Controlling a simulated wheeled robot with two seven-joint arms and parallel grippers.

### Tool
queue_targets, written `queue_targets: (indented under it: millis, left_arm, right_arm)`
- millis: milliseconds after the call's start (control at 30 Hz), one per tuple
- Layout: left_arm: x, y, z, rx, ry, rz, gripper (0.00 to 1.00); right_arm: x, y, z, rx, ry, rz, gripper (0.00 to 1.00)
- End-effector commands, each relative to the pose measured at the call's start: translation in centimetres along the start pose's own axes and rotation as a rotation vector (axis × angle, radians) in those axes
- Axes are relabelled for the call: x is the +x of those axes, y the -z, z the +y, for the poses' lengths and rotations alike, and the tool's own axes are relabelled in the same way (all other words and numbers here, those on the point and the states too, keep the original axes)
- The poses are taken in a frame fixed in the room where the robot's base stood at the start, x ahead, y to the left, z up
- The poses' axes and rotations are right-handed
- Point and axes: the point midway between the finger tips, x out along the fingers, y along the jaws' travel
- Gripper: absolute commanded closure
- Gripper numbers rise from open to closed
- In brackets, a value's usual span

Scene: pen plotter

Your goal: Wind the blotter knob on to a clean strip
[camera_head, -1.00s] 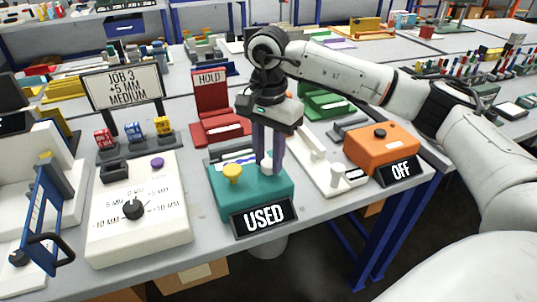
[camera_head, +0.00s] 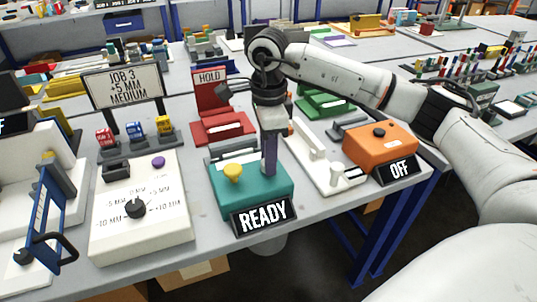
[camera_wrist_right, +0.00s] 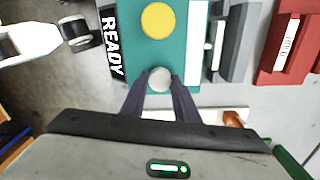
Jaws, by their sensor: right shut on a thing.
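The teal blotter unit (camera_head: 225,202) stands near the table's front edge with a yellow knob (camera_head: 232,173) on top. Its black sign (camera_head: 263,215) reads READY. My right gripper (camera_head: 268,172) points down over the unit's right side. In the right wrist view the fingertips (camera_wrist_right: 160,84) are shut on the round pale blotter knob (camera_wrist_right: 159,78), one finger on each side. In the head view the fingers hide this knob. The blotter's white strip (camera_wrist_right: 195,40) shows clean in the right wrist view. My left gripper is not in view.
A white panel with a black dial (camera_head: 134,208) stands to the left. To the right are a white lever unit (camera_head: 322,160) and an orange box (camera_head: 380,147) with an OFF sign. A red HOLD stand (camera_head: 212,95) is behind.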

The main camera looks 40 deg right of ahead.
Motion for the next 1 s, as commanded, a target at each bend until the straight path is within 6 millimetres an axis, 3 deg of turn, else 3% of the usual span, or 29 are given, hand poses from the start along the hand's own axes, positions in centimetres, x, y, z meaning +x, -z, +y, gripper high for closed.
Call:
queue_targets:
  millis: [600,633,700,1000]
  left_arm:
    - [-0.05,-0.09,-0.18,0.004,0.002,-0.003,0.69]
    - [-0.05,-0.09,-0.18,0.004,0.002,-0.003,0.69]
    - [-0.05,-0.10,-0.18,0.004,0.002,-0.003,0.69]
    - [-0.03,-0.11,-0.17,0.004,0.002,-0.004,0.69]
  right_arm:
    - [-0.17,0.08,-0.12,0.042,0.004,0.001,0.95]
    - [-0.17,0.08,-0.13,0.042,0.004,0.001,0.67]
    - [-0.15,0.08,-0.11,0.041,0.004,0.001,0.56]
    - [-0.11,0.02,-0.05,0.040,0.002,0.000,0.54]
